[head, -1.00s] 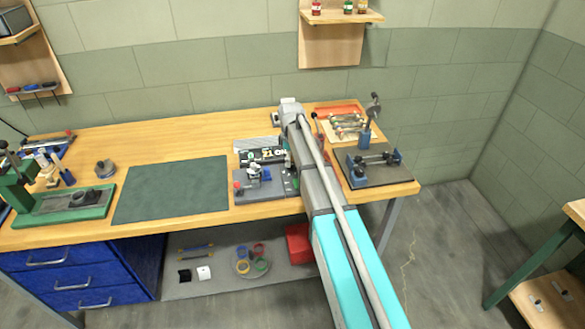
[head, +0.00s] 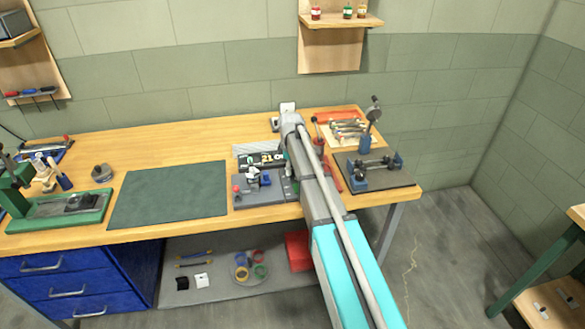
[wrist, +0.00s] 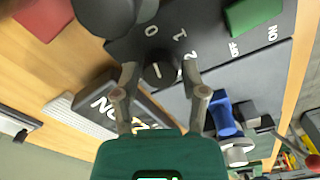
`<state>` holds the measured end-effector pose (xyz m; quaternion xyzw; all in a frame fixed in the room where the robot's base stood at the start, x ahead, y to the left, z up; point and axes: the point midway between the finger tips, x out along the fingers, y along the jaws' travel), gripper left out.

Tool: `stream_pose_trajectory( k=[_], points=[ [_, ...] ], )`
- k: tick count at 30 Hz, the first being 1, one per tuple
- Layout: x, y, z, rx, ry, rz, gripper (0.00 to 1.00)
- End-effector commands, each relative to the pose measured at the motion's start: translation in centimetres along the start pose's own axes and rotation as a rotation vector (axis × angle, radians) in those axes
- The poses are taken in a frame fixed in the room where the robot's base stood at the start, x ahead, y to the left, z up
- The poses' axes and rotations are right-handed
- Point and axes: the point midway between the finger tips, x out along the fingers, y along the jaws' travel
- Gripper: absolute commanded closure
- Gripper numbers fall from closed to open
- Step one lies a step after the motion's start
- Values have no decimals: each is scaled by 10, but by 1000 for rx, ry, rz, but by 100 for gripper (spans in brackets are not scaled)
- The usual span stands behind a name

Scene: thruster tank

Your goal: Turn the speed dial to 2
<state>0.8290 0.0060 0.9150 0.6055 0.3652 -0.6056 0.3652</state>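The speed dial (wrist: 158,73) is a dark round knob with a short pale mark on it, on a dark grey panel (wrist: 220,75). I cannot tell exactly which figure the mark points at. My gripper (wrist: 160,70) is open, one fingertip on each side of the dial, with gaps visible. I cannot tell how far down the fingers reach. In the head view my arm hides the dial and gripper.
A green switch block (wrist: 252,15) with OFF and ON lettering is on the same panel. A green mat (head: 170,188) lies clear farther left.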

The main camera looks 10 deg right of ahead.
Motion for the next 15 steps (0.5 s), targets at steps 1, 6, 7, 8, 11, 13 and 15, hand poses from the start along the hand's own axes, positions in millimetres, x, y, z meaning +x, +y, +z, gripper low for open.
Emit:
stream_pose_trajectory(
  k=[1,6,7,8,11,13,15],
  points=[
    [0,0,0,0,0,0,64],
    [0,0,0,0,0,0,95],
    [0,0,0,0,0,0,100],
    [0,6,11,4,0,0,100],
    [0,2,3,2,-2,1,100],
    [0,1,2,6,-2,2,100],
    [0,1,1,15,-2,2,100]
  ],
)
